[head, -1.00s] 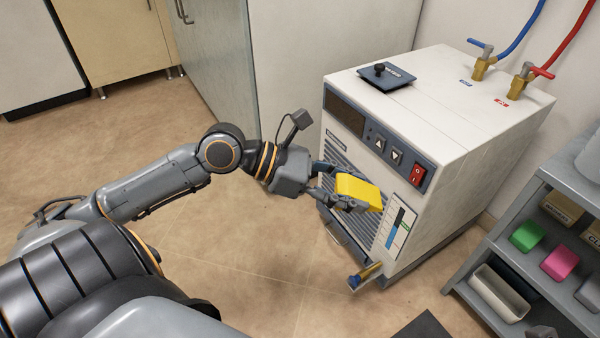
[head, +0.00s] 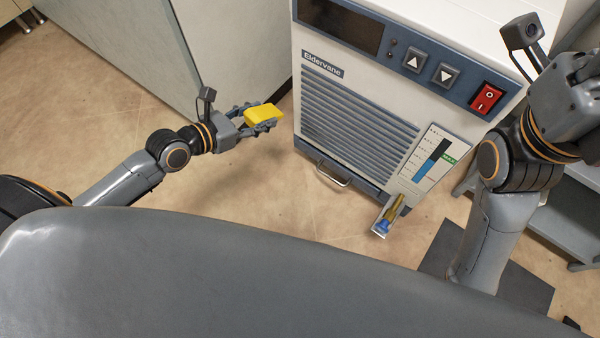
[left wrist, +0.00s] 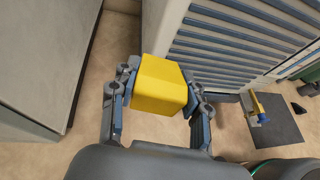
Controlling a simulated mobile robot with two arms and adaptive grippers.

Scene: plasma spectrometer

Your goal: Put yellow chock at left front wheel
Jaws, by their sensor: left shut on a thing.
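The yellow chock (head: 264,114) is held between the fingers of my left gripper (head: 258,121), above the floor just left of the machine's front. In the left wrist view the chock (left wrist: 160,86) sits between both fingers. The machine (head: 365,105) is a white cabinet with a louvred blue-grey front. Its wheels are not visible; the left front wheel is hidden under the lower body. My right gripper (head: 580,85) is at the upper right, in front of the machine's right side; its fingertips are partly cut off, and I cannot tell its opening.
A grey-green cabinet (head: 235,45) stands to the left, with a floor gap between it and the machine. A dark mat (head: 500,265) lies at front right. A grey shelf (head: 575,205) stands right.

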